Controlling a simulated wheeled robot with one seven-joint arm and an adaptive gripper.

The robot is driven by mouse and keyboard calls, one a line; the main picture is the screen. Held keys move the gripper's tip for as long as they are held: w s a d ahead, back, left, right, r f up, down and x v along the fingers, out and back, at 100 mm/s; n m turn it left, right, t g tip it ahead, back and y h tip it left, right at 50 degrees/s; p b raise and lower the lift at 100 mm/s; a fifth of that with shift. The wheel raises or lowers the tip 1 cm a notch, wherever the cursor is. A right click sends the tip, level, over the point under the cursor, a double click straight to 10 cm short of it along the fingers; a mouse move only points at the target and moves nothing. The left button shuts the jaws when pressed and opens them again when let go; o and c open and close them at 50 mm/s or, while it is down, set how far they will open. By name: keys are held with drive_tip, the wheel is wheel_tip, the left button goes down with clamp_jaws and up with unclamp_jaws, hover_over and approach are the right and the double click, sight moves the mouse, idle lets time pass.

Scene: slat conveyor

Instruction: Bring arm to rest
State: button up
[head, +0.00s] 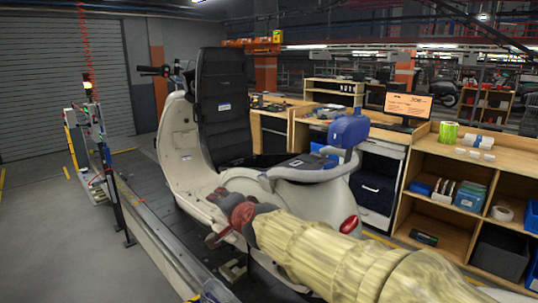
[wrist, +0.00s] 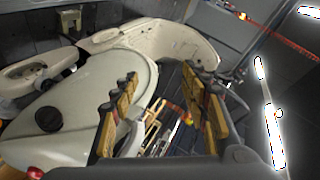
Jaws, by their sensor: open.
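My arm (head: 340,255), in a pale yellow sleeve, reaches from the lower right of the head view toward the middle. My gripper (head: 216,218) is at its end, in front of the scooter's lower side. In the wrist view my gripper (wrist: 160,78) has its two fingers well apart, with nothing between them. The cream scooter (head: 177,135) stands on the slat conveyor; its pale body panels (wrist: 105,85) fill the left and middle of the wrist view. My arm hides part of the scooter's rear side. I cannot tell whether the gripper touches it.
The conveyor's side rail (head: 165,237) runs along the near side. The black seat (head: 222,105) stands raised. A blue item (head: 349,131) is at the scooter's rear. A wooden shelf unit (head: 400,208) with bins stands right. Open floor (head: 50,235) lies left.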

drive_tip(key=s+d+f+n+g+h+p, duration=0.1)
drive_tip(key=s+d+f+n+g, duration=0.15)
drive_tip(key=s+d+f, duration=0.35)
drive_tip(key=s+d+f+n+g+h, duration=0.1)
drive_tip(key=s+d+f+n+g, duration=0.2)
drive_tip(key=s, duration=0.5)
drive_tip(key=s+d+f+n+g+h+p, duration=0.1)
drive_tip(key=s+d+f+n, duration=0.15)
drive_tip(key=s+d, duration=0.45)
drive_tip(key=s+d+r+m+h+p, duration=0.1)
drive_tip(key=s+d+h+p, duration=0.1)
drive_tip(key=s+d, duration=1.2)
drive_tip(key=shift+d+h, duration=0.6)
drive_tip(key=shift+r, duration=0.1)
